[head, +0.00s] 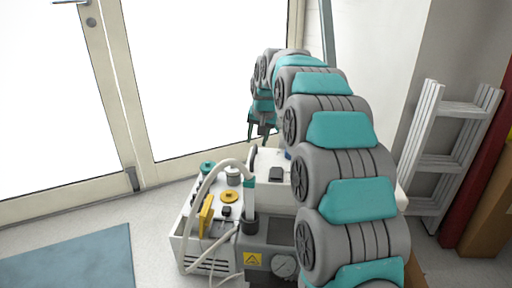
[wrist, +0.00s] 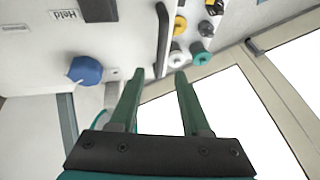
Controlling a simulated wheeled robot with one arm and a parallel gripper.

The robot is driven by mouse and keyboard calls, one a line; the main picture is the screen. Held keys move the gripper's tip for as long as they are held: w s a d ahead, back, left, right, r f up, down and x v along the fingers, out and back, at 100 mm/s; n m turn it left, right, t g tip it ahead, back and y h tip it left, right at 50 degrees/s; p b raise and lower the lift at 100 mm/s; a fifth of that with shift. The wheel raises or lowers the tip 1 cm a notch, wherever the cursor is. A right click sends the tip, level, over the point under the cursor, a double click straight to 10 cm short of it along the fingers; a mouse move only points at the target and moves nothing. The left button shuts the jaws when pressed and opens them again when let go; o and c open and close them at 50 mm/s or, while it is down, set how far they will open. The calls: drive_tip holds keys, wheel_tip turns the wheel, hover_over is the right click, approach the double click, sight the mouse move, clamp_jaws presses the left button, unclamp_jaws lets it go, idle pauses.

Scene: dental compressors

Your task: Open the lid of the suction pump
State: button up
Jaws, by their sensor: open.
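The suction pump (head: 190,245) is a low white machine on the floor in the head view, partly hidden by my arm. A white cover with a small black block (head: 276,174) on top is on its right part; I take this to be the lid, and it looks shut. In the wrist view, a white panel (wrist: 115,45) carries a blue knob (wrist: 85,70), a label and a dark bar-like handle (wrist: 162,40). My gripper (wrist: 159,76) is open and empty, its green fingertips close to the lower end of that handle. It also shows in the head view (head: 263,130), above the pump's back.
A glazed door (head: 130,90) stands behind the pump. A pale hose (head: 205,185), a yellow part (head: 206,216) and several knobs are on its left part. A white ladder (head: 450,140) leans at the right. A blue mat (head: 70,262) lies on clear floor at the left.

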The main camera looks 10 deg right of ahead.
sight(255, 150)
drive_tip(key=x, duration=0.4)
drive_tip(key=shift+w+f, duration=0.1)
drive_tip(key=shift+f, duration=0.2)
clamp_jaws()
idle(1.1)
